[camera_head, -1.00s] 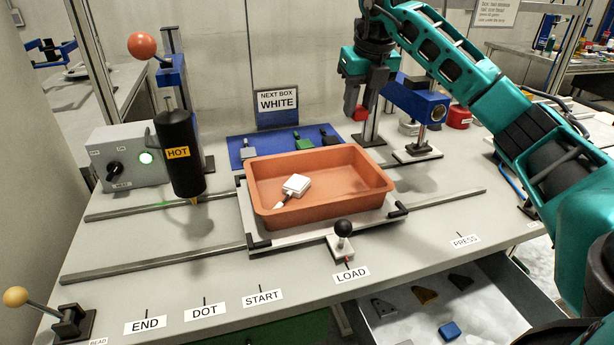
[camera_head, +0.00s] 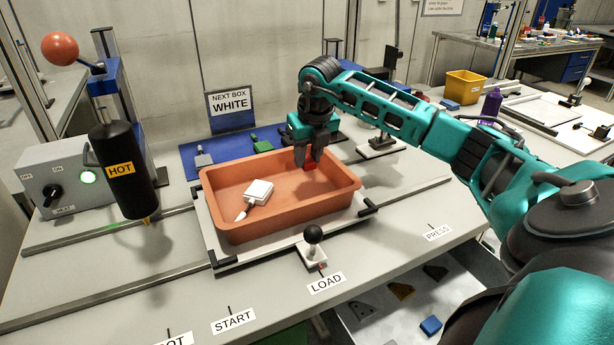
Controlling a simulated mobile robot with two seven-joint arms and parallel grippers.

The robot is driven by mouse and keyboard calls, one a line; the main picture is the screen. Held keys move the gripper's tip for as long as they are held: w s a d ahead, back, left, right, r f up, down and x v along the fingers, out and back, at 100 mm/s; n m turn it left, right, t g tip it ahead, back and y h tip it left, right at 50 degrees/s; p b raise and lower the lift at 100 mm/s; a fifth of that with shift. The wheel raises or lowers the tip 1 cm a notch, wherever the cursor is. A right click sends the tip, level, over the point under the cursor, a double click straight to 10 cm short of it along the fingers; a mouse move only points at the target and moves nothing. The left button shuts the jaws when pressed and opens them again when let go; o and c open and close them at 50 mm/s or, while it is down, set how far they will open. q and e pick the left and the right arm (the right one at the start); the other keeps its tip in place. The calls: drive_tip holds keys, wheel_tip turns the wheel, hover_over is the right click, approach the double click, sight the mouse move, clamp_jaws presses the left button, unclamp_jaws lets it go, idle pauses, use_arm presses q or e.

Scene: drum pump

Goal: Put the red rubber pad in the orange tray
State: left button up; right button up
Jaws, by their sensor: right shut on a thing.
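The orange tray (camera_head: 285,216) sits on a pale sliding plate in the middle of the bench. My right gripper (camera_head: 308,164) points down over the back right part of the tray. It is shut on the red rubber pad (camera_head: 310,167), which shows between and below the fingers. I cannot tell whether the pad touches the tray floor. My left gripper is not in view.
A black-knobbed lever (camera_head: 313,240) stands at the tray's front. A blue mat (camera_head: 197,158) with small coloured pads lies behind. An open drawer (camera_head: 385,300) holds several small pieces.

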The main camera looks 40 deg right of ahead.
sight(309, 169)
drive_tip(key=shift+f, duration=2.7)
drive_tip(key=shift+f, duration=0.15)
drive_tip(key=o, duration=1)
drive_tip(key=v, duration=1.2)
drive_tip(key=shift+r, duration=0.2)
